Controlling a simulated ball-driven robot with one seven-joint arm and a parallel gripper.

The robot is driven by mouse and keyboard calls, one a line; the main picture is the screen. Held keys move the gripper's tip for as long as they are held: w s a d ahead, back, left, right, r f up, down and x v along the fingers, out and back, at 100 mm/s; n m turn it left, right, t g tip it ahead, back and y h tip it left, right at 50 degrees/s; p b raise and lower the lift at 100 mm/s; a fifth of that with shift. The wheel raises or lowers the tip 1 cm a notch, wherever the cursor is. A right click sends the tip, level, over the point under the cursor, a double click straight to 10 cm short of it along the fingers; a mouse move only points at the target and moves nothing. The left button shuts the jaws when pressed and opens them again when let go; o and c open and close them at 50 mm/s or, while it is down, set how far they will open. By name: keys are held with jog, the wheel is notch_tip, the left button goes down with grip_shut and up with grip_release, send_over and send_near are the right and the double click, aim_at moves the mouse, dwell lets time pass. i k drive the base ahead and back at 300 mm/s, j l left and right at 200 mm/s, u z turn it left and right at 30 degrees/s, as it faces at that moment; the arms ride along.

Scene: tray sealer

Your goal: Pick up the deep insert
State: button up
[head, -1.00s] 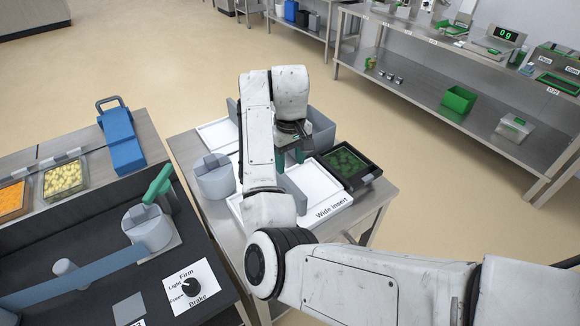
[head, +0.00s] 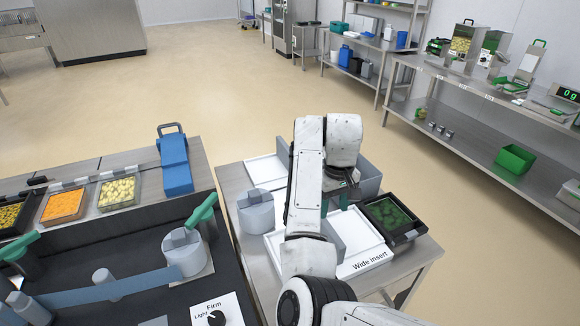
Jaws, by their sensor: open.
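No label reading "deep insert" is legible, so I cannot tell for sure which piece it is. A tall grey box-like piece (head: 370,180) stands at the back of the small steel table, partly hidden behind my arm. A round grey piece with a raised grip (head: 256,216) stands at the left. My gripper (head: 336,202) is open, fingers pointing down above the table, between the grey box and the labelled tray; its fingertips are partly hidden.
A black-rimmed tray of green food (head: 407,236) sits at the table's right edge. Another white tray (head: 264,170) lies at the back left. A dark machine bed with a blue band (head: 110,286) and green handles adjoins on the left. Open floor lies behind.

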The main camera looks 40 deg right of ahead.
aim_at(270, 172)
jog(key=i+l, duration=0.4)
jog(key=i, duration=0.15)
jog(key=i+l, duration=0.35)
jog(key=i, duration=0.15)
